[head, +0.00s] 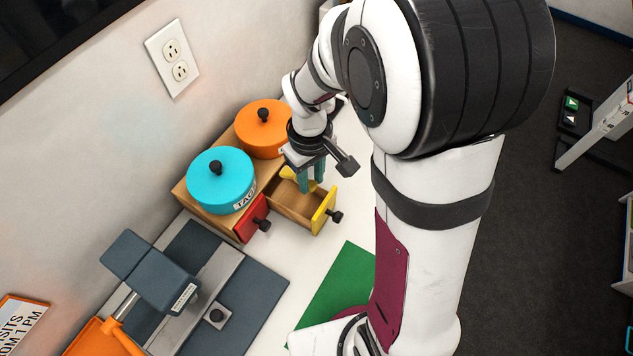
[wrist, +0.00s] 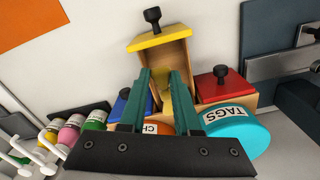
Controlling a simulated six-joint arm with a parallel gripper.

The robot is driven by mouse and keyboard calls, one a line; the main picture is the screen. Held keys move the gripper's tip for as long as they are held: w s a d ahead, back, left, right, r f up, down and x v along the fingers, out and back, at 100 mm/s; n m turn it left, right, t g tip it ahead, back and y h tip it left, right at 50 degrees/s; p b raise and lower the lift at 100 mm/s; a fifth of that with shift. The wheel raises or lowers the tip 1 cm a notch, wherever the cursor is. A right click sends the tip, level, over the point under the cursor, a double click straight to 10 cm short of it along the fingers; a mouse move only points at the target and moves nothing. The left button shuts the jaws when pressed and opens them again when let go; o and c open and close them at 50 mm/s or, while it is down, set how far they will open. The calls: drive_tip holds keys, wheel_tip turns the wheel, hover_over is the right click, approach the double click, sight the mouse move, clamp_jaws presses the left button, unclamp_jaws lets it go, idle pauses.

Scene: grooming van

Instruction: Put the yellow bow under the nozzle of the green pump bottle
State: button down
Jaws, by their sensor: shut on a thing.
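My gripper (head: 312,185) points down into the open drawer with the yellow front (head: 323,211). Its green fingers are closed on the yellow bow (head: 288,174), which shows partly beside and between them. The wrist view shows the bow (wrist: 164,88) between the fingers, with the wooden drawer inside (wrist: 166,56) behind it. The bow's lower part is hidden. The green pump bottle (wrist: 97,119) stands in a row at the left of the wrist view. Its nozzle is hard to make out there. I cannot see the bottle in the head view.
The wooden drawer box carries a turquoise tin (head: 221,180) marked TAGS and an orange tin (head: 263,128). A red drawer (head: 252,218) sits beside the open one. Pink (wrist: 71,131) and yellow (wrist: 48,133) bottles stand by the green one.

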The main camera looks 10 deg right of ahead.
drive_tip(key=w+d, duration=0.2)
drive_tip(key=d, duration=1)
drive_tip(key=w+d, duration=0.3)
drive_tip(key=d, duration=0.9)
drive_tip(key=w+a+f, duration=0.3)
drive_tip(key=w, duration=0.1)
drive_tip(key=w+a+f, duration=0.4)
drive_tip(key=shift+a, duration=0.2)
drive_tip(key=shift+f, duration=1.9)
drive_tip(key=shift+f, duration=0.1)
drive_tip(key=c, duration=0.6)
unclamp_jaws()
